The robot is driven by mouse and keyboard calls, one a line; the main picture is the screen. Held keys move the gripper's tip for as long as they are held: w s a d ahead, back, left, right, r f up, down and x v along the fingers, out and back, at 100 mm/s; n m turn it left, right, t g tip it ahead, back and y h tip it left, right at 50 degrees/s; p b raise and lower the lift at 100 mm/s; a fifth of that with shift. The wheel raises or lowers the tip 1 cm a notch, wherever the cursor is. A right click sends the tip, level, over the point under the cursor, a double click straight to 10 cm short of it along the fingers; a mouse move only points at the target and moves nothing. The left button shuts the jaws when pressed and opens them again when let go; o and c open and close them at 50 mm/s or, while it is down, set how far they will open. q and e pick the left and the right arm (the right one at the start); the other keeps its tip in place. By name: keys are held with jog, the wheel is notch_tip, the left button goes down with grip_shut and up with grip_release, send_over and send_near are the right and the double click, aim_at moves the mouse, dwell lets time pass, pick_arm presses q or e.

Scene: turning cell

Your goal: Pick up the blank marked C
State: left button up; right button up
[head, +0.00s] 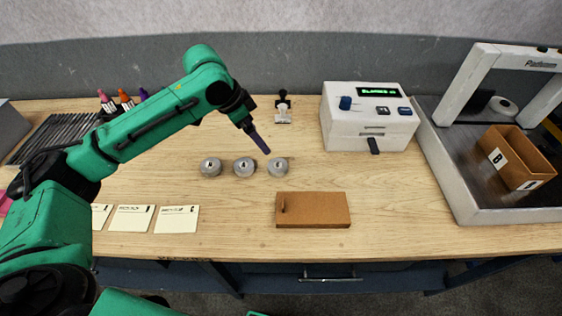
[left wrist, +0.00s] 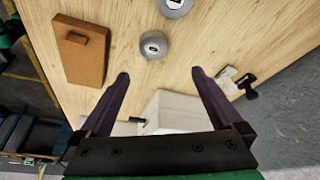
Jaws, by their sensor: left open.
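Three round grey metal blanks stand in a row on the wooden table in the head view: a left one (head: 210,167), a middle one (head: 244,167) and a right one (head: 278,167). Their marks are too small to read, so I cannot tell which is C. My left gripper (head: 263,146) is above and just behind the right blank, pointing down, apart from it. In the left wrist view the open, empty fingers (left wrist: 160,76) have one blank (left wrist: 154,46) just beyond their tips, with another (left wrist: 175,7) at the top edge. My right gripper is not in view.
A brown board (head: 325,210) with a peg lies in front of the blanks. A white device (head: 368,117) with a display and a stamp (head: 283,108) stand behind. A grey-framed machine (head: 458,190) holds a brown bin (head: 517,158) at right. Paper cards (head: 177,219) lie front left.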

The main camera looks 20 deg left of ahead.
pick_arm(q)
jog(key=p, duration=0.2)
send_near(278, 165)
jog(key=p+x, duration=0.2)
jog(key=x, duration=0.5)
jog(key=shift+w+d+f, duration=0.1)
jog(key=shift+d+f, duration=0.05)
jog(key=shift+f, duration=0.2)
jog(key=shift+d+f, duration=0.1)
jog(key=shift+f, duration=0.3)
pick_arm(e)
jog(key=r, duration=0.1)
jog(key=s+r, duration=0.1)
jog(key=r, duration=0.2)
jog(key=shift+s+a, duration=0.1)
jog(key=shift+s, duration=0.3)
pick_arm(q)
jog(key=shift+w, duration=0.1)
jog(key=c, duration=1.5)
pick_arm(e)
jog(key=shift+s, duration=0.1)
